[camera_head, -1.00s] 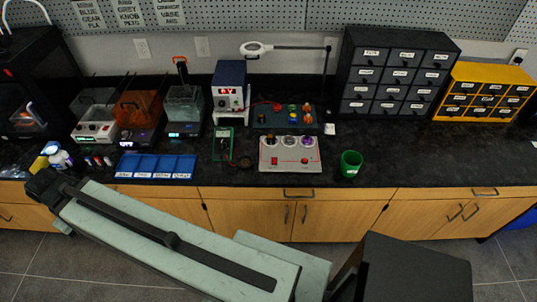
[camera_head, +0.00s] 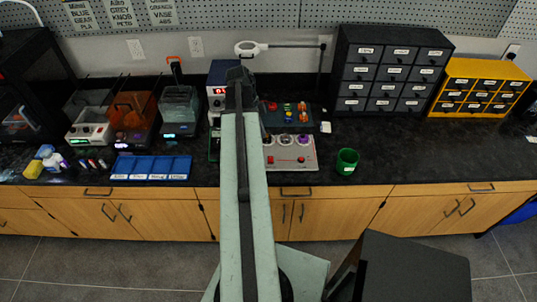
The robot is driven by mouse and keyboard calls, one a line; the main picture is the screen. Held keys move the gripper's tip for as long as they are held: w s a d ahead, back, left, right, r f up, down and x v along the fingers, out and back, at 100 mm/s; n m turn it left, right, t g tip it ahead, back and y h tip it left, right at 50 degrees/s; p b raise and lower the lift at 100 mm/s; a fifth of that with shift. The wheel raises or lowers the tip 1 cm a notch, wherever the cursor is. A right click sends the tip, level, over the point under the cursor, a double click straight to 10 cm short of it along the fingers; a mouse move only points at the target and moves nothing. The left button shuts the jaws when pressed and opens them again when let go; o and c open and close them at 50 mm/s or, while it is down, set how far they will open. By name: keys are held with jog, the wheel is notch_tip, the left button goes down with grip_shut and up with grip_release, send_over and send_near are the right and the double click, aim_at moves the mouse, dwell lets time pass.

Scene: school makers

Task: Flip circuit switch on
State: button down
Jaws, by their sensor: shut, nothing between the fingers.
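A grey-white panel (camera_head: 306,164) with three round dials along its back and red parts on its front face stands on the counter; my arm hides its left end. Behind it lies a dark circuit board (camera_head: 273,122) with red, yellow and blue parts on top. A switch cannot be told apart at this size. My gripper (camera_head: 239,76) is the dark end of the outstretched arm. It appears above the counter, in front of the blue and white power supply (camera_head: 216,92), left of the board in the picture. It is shut and empty; its fingertips are hard to make out.
A green cup (camera_head: 347,162) stands right of the panel. A blue divided tray (camera_head: 152,167) and several machines are on the left. Dark drawers (camera_head: 390,75) and a yellow drawer unit (camera_head: 478,90) stand at the back right. The right counter front is clear.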

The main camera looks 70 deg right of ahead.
aim_at(270, 161)
jog(key=b+x, duration=0.4)
jog(key=w+b+x, duration=0.1)
jog(key=b+x, duration=0.4)
jog(key=a+b+x, duration=0.1)
jog(key=b+x, duration=0.3)
jog(key=x, duration=0.1)
jog(key=shift+w+f+b, duration=0.15)
jog(key=shift+f+b, duration=0.05)
jog(key=shift+b, duration=0.2)
jog(key=shift+r, duration=0.1)
